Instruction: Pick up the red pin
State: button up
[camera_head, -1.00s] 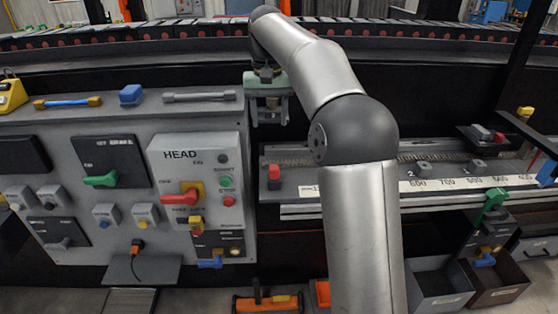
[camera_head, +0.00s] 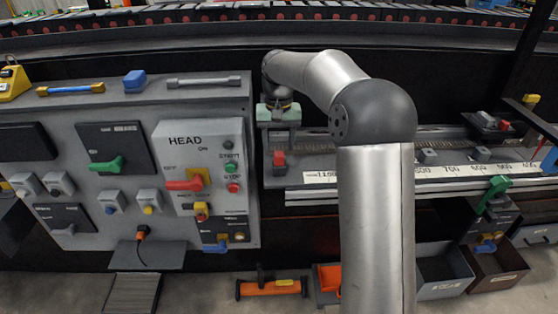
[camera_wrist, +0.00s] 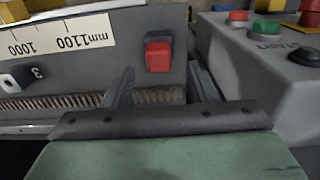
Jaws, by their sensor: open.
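The red pin (camera_head: 279,158) has a red block top on a grey base. It stands upright near the left end of the scale rail, just right of the HEAD panel. In the wrist view the red pin (camera_wrist: 158,56) is beyond the fingertips, between their lines. My gripper (camera_wrist: 160,82) is open and empty, its two dark fingers spread. In the head view my gripper (camera_head: 278,130) is above and behind the pin, and its fingers are hard to make out there. I see no contact with the pin.
The HEAD control box (camera_head: 203,170) stands close on the left; its buttons (camera_wrist: 268,27) are near the right finger. The numbered scale (camera_head: 320,177) runs right along the rail. Orange tools (camera_head: 270,288) lie below.

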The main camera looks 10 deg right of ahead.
aim_at(279, 153)
notch_tip(279, 153, down, 4)
jog(key=shift+s+f+p, duration=0.15)
jog(key=shift+p, duration=0.2)
grip_shut()
jog(key=shift+r, duration=0.35)
jog(key=r, duration=0.3)
jog(key=shift+s+d+r+b, duration=0.15)
jog(key=shift+s+d+b, duration=0.1)
jog(key=shift+b, duration=0.15)
jog(key=s+d+r+b, duration=0.3)
jog(key=s+d+r, duration=0.3)
jog(key=s+r, duration=0.3)
jog(key=s, duration=0.3)
jog(key=shift+b, duration=0.3)
